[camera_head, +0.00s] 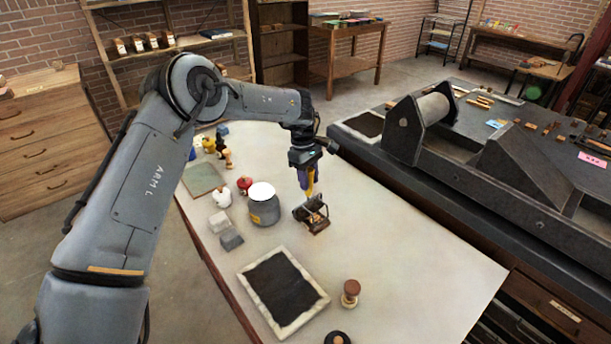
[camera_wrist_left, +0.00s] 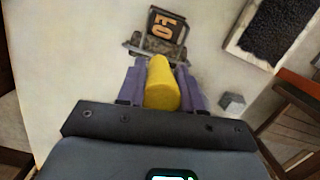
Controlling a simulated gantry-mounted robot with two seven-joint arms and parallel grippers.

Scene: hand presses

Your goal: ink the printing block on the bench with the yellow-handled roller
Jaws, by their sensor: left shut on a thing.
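My left gripper (camera_head: 309,182) is shut on the yellow handle (camera_wrist_left: 162,85) of the roller, and its purple-grey fingers flank the handle. In the head view the block (camera_head: 318,220) lies on the pale bench beneath the gripper, partly covered by the roller. I cannot tell whether the drum touches it. The pale-framed black slab (camera_head: 282,290) lies nearer the front; it also shows in the left wrist view (camera_wrist_left: 275,28). My right gripper is out of view.
A grey tin (camera_head: 264,207) with a yellow label stands left of the block. A wooden-knobbed stamp (camera_head: 350,292) stands right of the slab. The large press (camera_head: 470,150) borders the bench's right side. The bench's right front is clear.

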